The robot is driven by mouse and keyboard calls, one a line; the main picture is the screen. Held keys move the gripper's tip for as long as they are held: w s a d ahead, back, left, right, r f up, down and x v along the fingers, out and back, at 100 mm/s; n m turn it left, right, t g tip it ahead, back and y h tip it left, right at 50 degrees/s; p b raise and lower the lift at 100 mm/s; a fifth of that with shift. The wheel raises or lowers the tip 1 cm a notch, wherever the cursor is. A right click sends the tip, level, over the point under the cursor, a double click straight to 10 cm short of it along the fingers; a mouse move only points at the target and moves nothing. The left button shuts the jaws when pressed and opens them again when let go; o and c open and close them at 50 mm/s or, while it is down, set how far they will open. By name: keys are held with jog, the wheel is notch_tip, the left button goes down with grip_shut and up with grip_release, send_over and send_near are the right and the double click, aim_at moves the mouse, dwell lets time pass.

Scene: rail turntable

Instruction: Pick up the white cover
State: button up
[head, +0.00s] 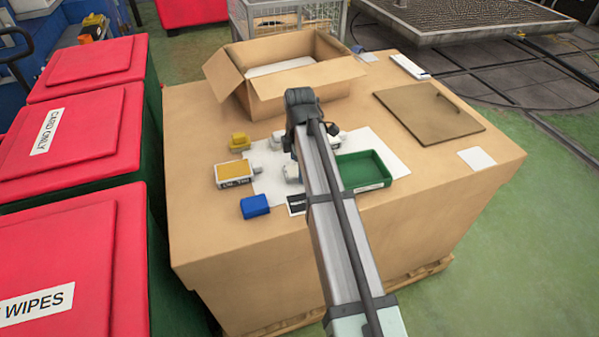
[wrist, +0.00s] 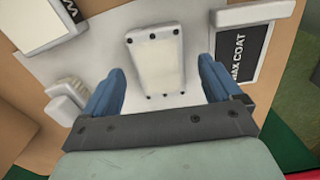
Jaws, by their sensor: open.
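The white cover (wrist: 155,62) is a pale rectangular block with dark screw dots at its corners, seen in the wrist view. It lies on a white sheet (wrist: 190,22). My gripper (wrist: 160,85) is open, with one blue finger on each side of the cover's near end and gaps between. I cannot tell how high the fingers are above the sheet. In the head view my arm hides most of this spot; a white piece (head: 291,173) shows beside it, perhaps the cover.
A smaller white block (wrist: 66,101) lies left of the fingers, and a black MAX COAT card (wrist: 249,48) lies right. On the carton-topped table are a green tray (head: 374,168), a blue block (head: 254,206), yellow pieces (head: 239,141) and an open box (head: 230,80).

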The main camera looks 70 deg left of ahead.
jog(key=shift+f, duration=0.8)
jog(key=shift+c, duration=0.4)
jog(key=c, duration=1.3)
jog(key=shift+r, duration=0.1)
